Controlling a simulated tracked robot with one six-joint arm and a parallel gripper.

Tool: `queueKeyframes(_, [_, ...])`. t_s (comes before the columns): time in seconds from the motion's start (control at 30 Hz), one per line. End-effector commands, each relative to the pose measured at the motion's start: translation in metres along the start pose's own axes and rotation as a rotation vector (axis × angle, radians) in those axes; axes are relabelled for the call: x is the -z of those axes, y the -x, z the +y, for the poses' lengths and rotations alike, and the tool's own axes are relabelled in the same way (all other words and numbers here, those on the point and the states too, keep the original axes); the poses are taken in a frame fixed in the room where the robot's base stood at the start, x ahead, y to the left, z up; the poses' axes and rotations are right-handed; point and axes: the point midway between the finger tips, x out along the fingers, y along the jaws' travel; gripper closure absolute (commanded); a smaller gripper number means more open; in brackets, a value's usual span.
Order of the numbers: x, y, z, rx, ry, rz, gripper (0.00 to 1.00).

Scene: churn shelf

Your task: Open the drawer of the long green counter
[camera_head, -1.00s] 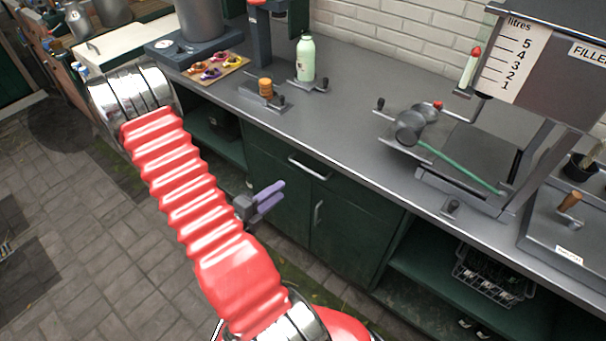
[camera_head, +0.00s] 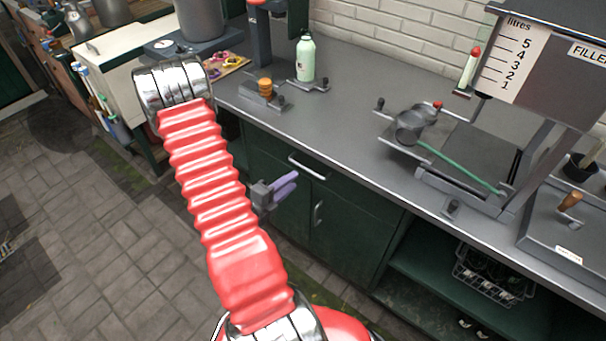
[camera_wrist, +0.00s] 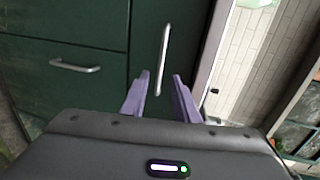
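The drawer (camera_head: 283,160) is a dark green front under the grey top of the long green counter (camera_head: 345,135), with a silver bar handle (camera_head: 307,168). It is shut. In the wrist view the picture is turned, so the drawer handle (camera_wrist: 163,60) stands upright, beside the counter edge. My gripper (camera_head: 296,179), with purple fingers, is just in front of the counter, below and left of the handle in the head view. In the wrist view my gripper (camera_wrist: 161,75) is open and empty, with the handle showing between and beyond its fingertips; the remaining gap is unclear.
A cupboard door with its own handle (camera_head: 318,213) lies below the drawer; that handle also shows in the wrist view (camera_wrist: 75,65). A pale green bottle (camera_head: 305,57) and a filler machine (camera_head: 545,60) stand on the counter. Paved floor (camera_head: 120,240) is clear at left.

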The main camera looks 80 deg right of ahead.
Motion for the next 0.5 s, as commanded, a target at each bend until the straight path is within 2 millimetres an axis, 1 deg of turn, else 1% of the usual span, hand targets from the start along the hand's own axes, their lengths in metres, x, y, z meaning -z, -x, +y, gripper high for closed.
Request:
queueKeyframes(0.03, [0.001, -0.006, 0.000, 0.000, -0.001, 0.003, 0.72])
queueKeyframes(0.5, [0.000, -0.060, 0.000, 0.001, -0.001, 0.001, 0.72])
